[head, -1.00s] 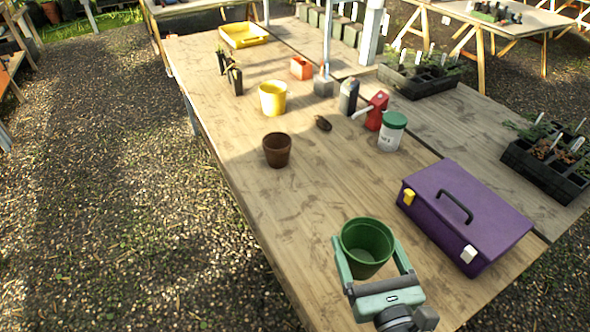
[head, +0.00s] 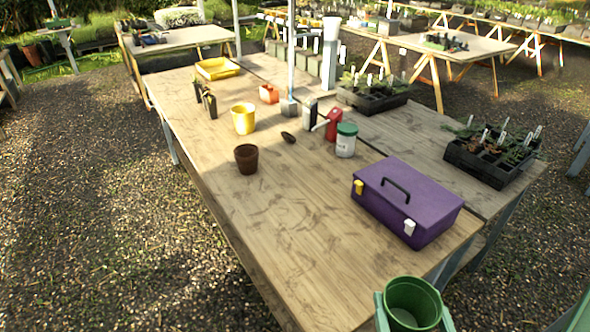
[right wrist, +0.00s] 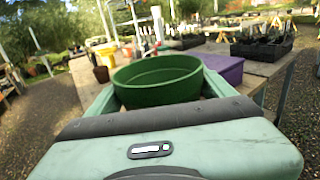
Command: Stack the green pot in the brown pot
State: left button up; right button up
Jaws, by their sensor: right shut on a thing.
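The brown pot (head: 246,158) stands upright and empty-looking on the left part of the wooden table. It also shows small behind the green pot in the right wrist view (right wrist: 101,74). The green pot (head: 413,303) is in my right gripper (head: 412,308), at the bottom right of the head view, by the table's near end. My right gripper is shut on it, with one finger on each side. In the right wrist view the green pot (right wrist: 157,84) is upright between the fingers, its mouth open. The two pots are well apart. My left gripper is not in view.
A purple toolbox (head: 407,201) stands on the right near end of the table (head: 290,260). A yellow pot (head: 243,118), a dark scoop-like item (head: 288,137) and a green-lidded jar (head: 346,140) stand beyond. The table in front of the brown pot is clear.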

aim_at(248, 163)
jog(key=i+j+z, duration=0.2)
jog(key=z, duration=0.2)
jog(key=i+j+z, duration=0.15)
jog(key=j+z, duration=0.3)
jog(key=i+j+z, duration=0.1)
jog(key=z, duration=0.3)
jog(key=i+j, duration=0.1)
jog(key=j, duration=0.4)
jog(key=i+j, duration=0.1)
jog(key=j, duration=0.45)
jog(key=i+j, duration=0.1)
jog(key=j, duration=0.4)
jog(key=i+j, duration=0.1)
jog(key=j, duration=0.4)
jog(key=i+j, duration=0.1)
jog(key=j, duration=0.4)
jog(key=i+j, duration=0.1)
jog(key=j, duration=0.45)
